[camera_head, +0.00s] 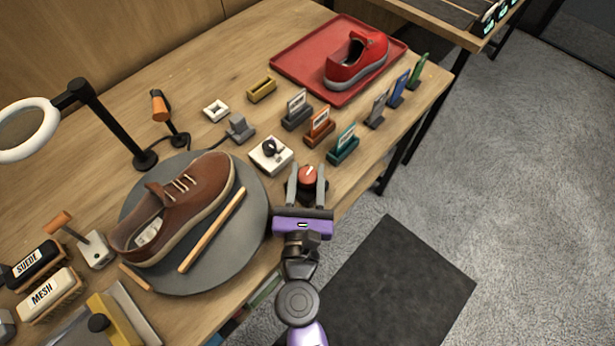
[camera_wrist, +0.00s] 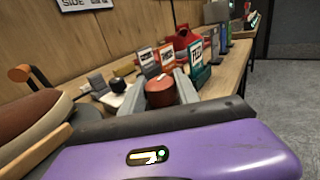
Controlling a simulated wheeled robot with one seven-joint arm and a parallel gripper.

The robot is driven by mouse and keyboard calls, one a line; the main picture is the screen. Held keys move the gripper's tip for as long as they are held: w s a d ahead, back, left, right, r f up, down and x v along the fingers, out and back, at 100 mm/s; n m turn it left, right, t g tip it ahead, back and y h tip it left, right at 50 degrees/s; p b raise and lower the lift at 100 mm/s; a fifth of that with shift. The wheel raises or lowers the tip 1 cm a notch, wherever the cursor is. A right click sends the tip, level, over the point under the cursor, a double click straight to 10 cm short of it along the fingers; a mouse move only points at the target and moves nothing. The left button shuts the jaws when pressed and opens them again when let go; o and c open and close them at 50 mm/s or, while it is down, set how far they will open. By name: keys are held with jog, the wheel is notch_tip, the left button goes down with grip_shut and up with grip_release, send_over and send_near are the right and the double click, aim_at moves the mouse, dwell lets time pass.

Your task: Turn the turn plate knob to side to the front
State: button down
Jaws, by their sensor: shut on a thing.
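The turn plate knob (camera_head: 308,176) is a red-orange round cap on a dark base near the table's front edge, right of the turn plate. It also shows in the wrist view (camera_wrist: 160,91). My gripper (camera_head: 307,183) is around the knob, one finger on each side, and shut on it. In the wrist view my gripper (camera_wrist: 160,92) shows the fingers flanking the knob. The grey round turn plate (camera_head: 252,221) carries a brown sneaker (camera_head: 180,205) with white laces and a wooden stick (camera_head: 212,229). The side marking on the knob cannot be read.
A white dial box (camera_head: 271,155) stands just behind the knob. Several labelled holders, including a teal one (camera_head: 343,146), stand to its right. A red tray (camera_head: 295,66) holds a red shoe (camera_head: 356,62). A ring lamp (camera_head: 28,130) and brushes (camera_head: 50,295) are at left. Free floor lies right.

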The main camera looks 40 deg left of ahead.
aim_at(306, 185)
jog(key=shift+m+t+h+b, duration=0.45)
jog(key=shift+m+t+h, duration=0.25)
jog(key=shift+m+h, duration=0.45)
jog(key=shift+h, duration=0.45)
jog(key=c, duration=0.9)
grip_release()
jog(key=b+v, duration=0.1)
jog(key=v, duration=0.6)
jog(key=shift+s+d+f, duration=0.1)
jog(key=shift+s, duration=0.25)
jog(key=shift+d, duration=0.1)
